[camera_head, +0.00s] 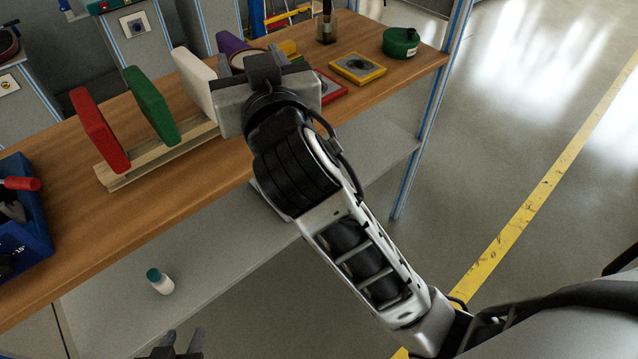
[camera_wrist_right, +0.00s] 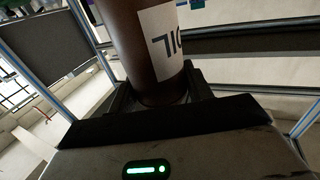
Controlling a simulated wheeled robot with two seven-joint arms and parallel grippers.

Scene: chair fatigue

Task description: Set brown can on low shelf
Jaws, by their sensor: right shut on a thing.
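The brown can (camera_wrist_right: 145,45), with a white label, fills the top middle of the right wrist view. My right gripper (camera_wrist_right: 160,95) is shut on it, with a dark finger on each side. In the head view my right gripper (camera_head: 265,68) is over the wooden tabletop, and its body hides most or all of the can. The low shelf (camera_head: 215,240) is the grey board under the tabletop. My left gripper (camera_head: 180,346) shows at the bottom edge of the head view, its fingers apart and nothing seen between them.
On the tabletop (camera_head: 70,225) are a wooden rack (camera_head: 150,165) with red, green and white blocks, a blue bin (camera_head: 25,225), a yellow-framed tile (camera_head: 358,69) and a green tin (camera_head: 401,43). A blue-striped post (camera_head: 425,140) stands at right.

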